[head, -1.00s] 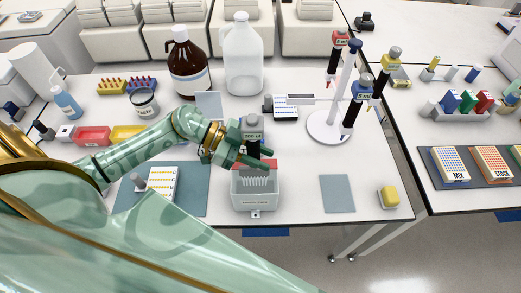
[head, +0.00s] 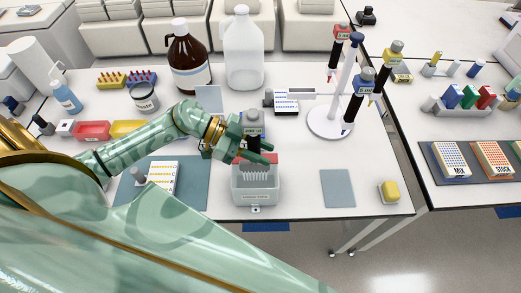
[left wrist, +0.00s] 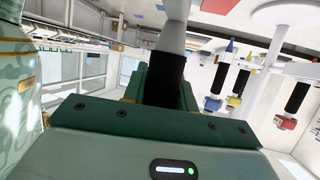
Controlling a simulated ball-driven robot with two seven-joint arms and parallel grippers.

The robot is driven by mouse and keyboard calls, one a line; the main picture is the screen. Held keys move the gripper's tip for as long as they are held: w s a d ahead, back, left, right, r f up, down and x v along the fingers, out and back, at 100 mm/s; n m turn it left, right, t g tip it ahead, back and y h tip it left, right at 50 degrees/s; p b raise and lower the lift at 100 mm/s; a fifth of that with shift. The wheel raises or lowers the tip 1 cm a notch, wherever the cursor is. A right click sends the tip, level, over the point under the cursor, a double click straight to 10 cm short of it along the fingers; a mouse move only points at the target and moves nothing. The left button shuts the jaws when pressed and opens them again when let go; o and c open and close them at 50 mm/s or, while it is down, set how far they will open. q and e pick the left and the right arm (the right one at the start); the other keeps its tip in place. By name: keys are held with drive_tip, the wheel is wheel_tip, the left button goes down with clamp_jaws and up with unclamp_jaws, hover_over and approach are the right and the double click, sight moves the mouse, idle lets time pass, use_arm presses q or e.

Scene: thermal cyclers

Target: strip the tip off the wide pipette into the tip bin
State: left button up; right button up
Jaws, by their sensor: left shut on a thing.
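My left gripper (head: 268,151) is shut on a pipette with a grey top and a black body (head: 253,120). It holds the pipette roughly upright above the tip bin. The pipette's lower end and any tip are hidden behind the fingers and the bin in the head view. In the left wrist view, the black pipette body (left wrist: 165,78) stands between the green fingers, with a pale grey part above it. The tip bin (head: 256,196) is a light grey box with a comb-like row of white teeth inside and a red part at its back edge. My right gripper is out of view.
A pipette stand (head: 329,124) with red, yellow and blue pipettes stands to the right. A brown bottle (head: 187,60) and a clear jug (head: 243,55) are behind. A plate on a blue mat (head: 192,196) lies left of the bin. The table right of the bin is mostly clear.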

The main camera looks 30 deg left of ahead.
use_arm(q)
drive_tip(key=shift+w+a, duration=0.45)
drive_tip(key=shift+w, duration=0.25)
idle(0.4)
drive_tip(key=shift+r+p, duration=0.3)
drive_tip(key=shift+r, duration=0.15)
idle(0.5)
drive_tip(key=shift+s+d+p, duration=0.35)
drive_tip(key=shift+s+p, duration=0.2)
drive_tip(key=shift+p, duration=0.3)
drive_tip(key=shift+s+d, duration=0.1)
drive_tip(key=shift+s, duration=0.05)
